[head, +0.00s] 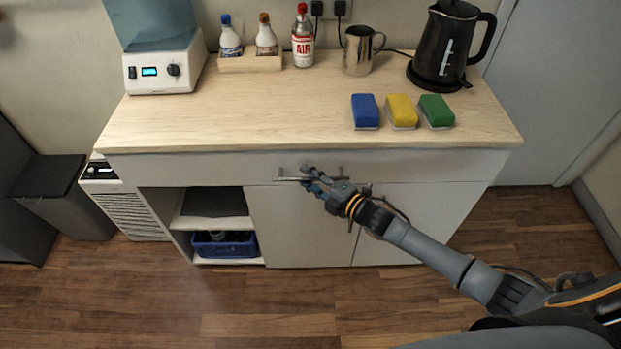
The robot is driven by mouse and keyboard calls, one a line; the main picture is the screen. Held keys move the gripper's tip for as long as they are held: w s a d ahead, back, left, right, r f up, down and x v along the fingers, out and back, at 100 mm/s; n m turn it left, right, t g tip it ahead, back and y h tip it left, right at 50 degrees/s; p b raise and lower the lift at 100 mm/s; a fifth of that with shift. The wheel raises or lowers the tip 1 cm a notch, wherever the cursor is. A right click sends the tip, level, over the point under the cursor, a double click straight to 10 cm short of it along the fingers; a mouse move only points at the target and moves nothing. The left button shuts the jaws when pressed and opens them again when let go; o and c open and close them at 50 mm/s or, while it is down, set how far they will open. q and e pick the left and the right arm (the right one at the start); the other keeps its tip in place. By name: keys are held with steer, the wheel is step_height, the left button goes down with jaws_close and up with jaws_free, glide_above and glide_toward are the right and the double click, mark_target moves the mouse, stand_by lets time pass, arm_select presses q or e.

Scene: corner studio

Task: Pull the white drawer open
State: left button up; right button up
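The white drawer (220,167) is the wide, shallow front just under the wooden worktop of the cabinet. It looks shut, flush with the cabinet face. Its thin metal bar handle (286,179) is at the middle of the front. My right gripper (309,177) reaches in from the lower right, with its fingertips at the handle and covering part of the bar. One finger shows above the bar and one below it. Whether they are closed on the bar is too small to tell. My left gripper is not in view.
On the wooden worktop (250,125) stand blue, yellow and green sponges (401,111), a kettle (449,45), a metal jug (358,52), bottles (266,38) and a white appliance (160,70). Below are cupboard doors (300,230) and a blue crate (226,245). The floor in front is clear.

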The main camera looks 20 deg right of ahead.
steer(key=c, duration=0.7)
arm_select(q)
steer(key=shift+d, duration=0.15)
arm_select(e)
jaws_close()
